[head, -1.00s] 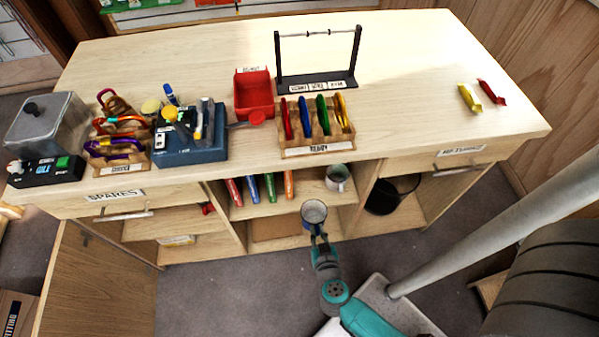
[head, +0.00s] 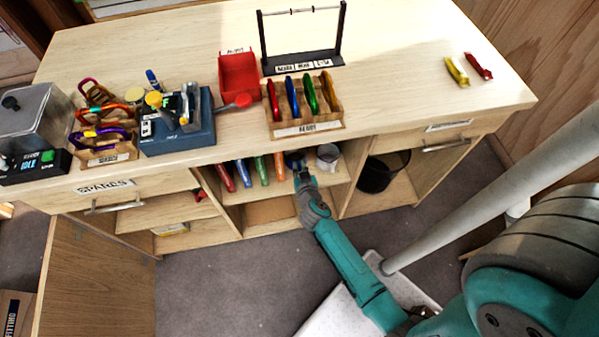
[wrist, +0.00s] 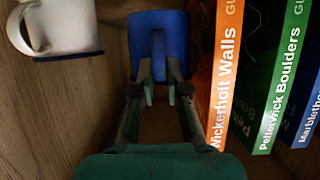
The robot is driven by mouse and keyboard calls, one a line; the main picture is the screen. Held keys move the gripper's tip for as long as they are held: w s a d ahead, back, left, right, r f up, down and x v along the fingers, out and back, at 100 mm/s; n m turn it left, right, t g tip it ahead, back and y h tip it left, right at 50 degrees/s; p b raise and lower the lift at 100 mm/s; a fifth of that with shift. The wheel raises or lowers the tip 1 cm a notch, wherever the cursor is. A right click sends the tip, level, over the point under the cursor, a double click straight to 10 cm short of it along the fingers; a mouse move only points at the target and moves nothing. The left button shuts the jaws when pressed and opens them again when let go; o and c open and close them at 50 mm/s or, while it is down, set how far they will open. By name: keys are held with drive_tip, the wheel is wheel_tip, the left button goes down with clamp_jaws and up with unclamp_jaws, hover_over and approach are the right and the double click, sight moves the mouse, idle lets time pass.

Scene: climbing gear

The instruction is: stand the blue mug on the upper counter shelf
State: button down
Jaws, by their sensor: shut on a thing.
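The blue mug (head: 292,160) is inside the upper counter shelf (head: 312,190), under the counter top, between the row of books and a white mug. My gripper (head: 302,174) reaches into the opening from the front. In the wrist view my gripper (wrist: 160,88) is shut on the blue mug (wrist: 158,30), with a finger on either side of a narrow blue part. Most of the mug is hidden by the counter and fingers in the head view. I cannot tell whether its base touches the shelf board.
A white mug (head: 328,157) stands close on the right; in the wrist view this white mug (wrist: 62,25) is at upper left. Several upright guidebooks (head: 261,170) stand on the left, the orange one (wrist: 226,70) nearest. A black bin (head: 384,172) sits in the right compartment.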

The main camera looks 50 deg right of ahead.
drive_tip(key=shift+f, duration=1.7)
drive_tip(key=c, duration=1.2)
unclamp_jaws()
drive_tip(key=shift+f, duration=0.1)
drive_tip(key=s+a+r+n+t+y, duration=0.1)
drive_tip(key=s+a+r+n+y, duration=0.1)
drive_tip(key=s+a+r, duration=0.4)
drive_tip(key=s+a+r+n+t+y, duration=0.1)
drive_tip(key=s+a+r, duration=0.6)
drive_tip(key=s+r, duration=0.7)
drive_tip(key=s+a+r+n+t+y, duration=0.1)
drive_tip(key=s+a+r+n+y, duration=0.2)
drive_tip(key=s+a+r, duration=0.4)
drive_tip(key=shift+s+r+n+t+y, duration=0.2)
drive_tip(key=shift+s+r, duration=0.3)
drive_tip(key=shift+s, duration=0.55)
drive_tip(key=shift+s+r+n+y, duration=0.1)
drive_tip(key=shift+s+r+y, duration=0.35)
drive_tip(key=shift+s, duration=0.65)
drive_tip(key=shift+s+r+n+t+y, duration=0.15)
drive_tip(key=shift+s+r, duration=0.45)
drive_tip(key=shift+s, duration=0.45)
